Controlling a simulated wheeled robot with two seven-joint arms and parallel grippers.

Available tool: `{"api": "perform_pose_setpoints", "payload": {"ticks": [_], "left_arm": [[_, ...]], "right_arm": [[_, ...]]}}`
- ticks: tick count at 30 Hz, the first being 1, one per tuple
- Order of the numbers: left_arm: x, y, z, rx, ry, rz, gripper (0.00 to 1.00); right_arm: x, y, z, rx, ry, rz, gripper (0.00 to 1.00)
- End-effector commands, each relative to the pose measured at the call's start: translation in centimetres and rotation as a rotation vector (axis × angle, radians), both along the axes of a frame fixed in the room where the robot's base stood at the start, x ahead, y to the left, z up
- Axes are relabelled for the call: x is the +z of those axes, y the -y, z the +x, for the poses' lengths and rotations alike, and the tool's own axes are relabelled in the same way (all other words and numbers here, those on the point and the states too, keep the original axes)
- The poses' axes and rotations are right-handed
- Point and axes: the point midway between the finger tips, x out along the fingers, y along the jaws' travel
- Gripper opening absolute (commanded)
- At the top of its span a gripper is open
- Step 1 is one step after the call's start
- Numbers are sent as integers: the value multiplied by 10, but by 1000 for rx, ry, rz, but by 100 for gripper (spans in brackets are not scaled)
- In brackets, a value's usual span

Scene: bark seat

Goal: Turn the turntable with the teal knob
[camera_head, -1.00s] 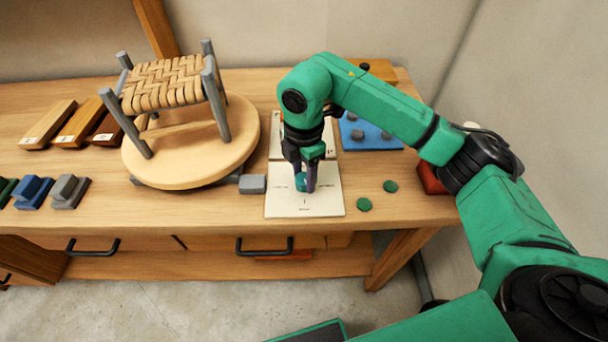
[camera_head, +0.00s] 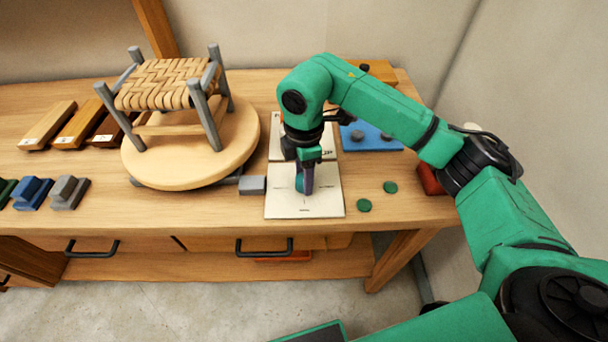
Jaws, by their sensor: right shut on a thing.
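The round wooden turntable (camera_head: 234,160) sits on the bench at left of centre. A small stool (camera_head: 165,85) with grey legs and a woven bark seat stands on it. The teal knob (camera_head: 299,183) is on a white marked plate (camera_head: 320,206) to the right of the turntable; it is mostly hidden by the fingers. My right gripper (camera_head: 304,185) points down over the plate and is shut on the knob. My left gripper is not in view.
A grey block (camera_head: 252,185) lies between turntable and plate. Two green discs (camera_head: 377,197) lie right of the plate, with a blue tray (camera_head: 370,136) behind. Wooden strips (camera_head: 48,125) and coloured blocks (camera_head: 68,192) lie at left. The bench front has black handles (camera_head: 264,250).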

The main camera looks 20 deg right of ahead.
Motion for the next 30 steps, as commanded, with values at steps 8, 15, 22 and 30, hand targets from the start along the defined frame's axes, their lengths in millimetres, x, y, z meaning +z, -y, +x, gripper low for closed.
{"api": "perform_pose_setpoints", "payload": {"ticks": [8, 15, 22, 30], "left_arm": [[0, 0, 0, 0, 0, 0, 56], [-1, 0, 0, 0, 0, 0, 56], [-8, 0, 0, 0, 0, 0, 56], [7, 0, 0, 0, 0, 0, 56]], "right_arm": [[2, 0, 1, -1, 5, 1, 78], [9, 0, 1, 0, 4, 1, 78], [59, -1, 2, 1, 9, 3, 78], [135, 1, 1, -2, 9, 0, 78]]}}
